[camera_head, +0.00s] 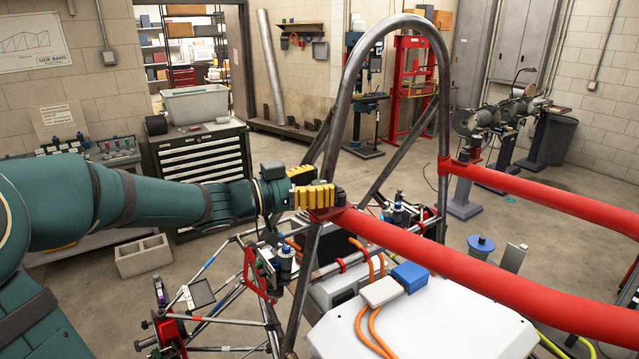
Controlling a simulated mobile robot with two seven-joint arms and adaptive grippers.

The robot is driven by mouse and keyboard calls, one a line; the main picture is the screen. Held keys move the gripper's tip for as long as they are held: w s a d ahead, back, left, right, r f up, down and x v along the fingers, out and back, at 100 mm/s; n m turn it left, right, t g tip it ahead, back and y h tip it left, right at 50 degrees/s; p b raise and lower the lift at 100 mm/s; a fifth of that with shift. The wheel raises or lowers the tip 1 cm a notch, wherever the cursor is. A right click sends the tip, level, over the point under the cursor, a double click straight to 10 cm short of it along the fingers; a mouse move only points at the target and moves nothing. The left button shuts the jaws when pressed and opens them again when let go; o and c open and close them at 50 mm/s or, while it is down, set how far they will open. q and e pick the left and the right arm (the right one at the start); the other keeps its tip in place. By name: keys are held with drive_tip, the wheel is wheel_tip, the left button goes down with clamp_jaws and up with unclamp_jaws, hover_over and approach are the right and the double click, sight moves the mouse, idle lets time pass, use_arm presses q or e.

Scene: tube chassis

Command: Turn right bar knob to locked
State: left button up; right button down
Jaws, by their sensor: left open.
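Two red padded bars run back to the tube chassis's hoop (338,115). The near bar (450,262) meets the hoop's left leg at a red bracket (322,213). The far bar (545,192) meets its right leg at another red bracket (446,165). My left gripper (324,186), with yellow fingers, comes in from the left and is open at the near bar's bracket. A small dark part (340,197) shows just beyond its fingertips; it may be a knob, but its setting cannot be read. The fingers hide part of the bracket. I cannot tell whether they touch it. My right gripper is not in view.
Below the near bar are a white battery-like box (430,325), a blue connector (410,276) and orange cables. Thin chassis tubes (215,322) lie below my arm. A drawer cabinet (200,160) and a concrete block (144,256) stand behind. Open floor lies beyond the hoop.

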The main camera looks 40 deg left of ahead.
use_arm(q)
clamp_jaws()
drive_tip(key=shift+n+t+y, duration=0.4)
drive_tip(key=shift+n+y, duration=0.4)
drive_tip(key=shift+y, duration=0.4)
unclamp_jaws()
drive_tip(key=v, duration=1.2)
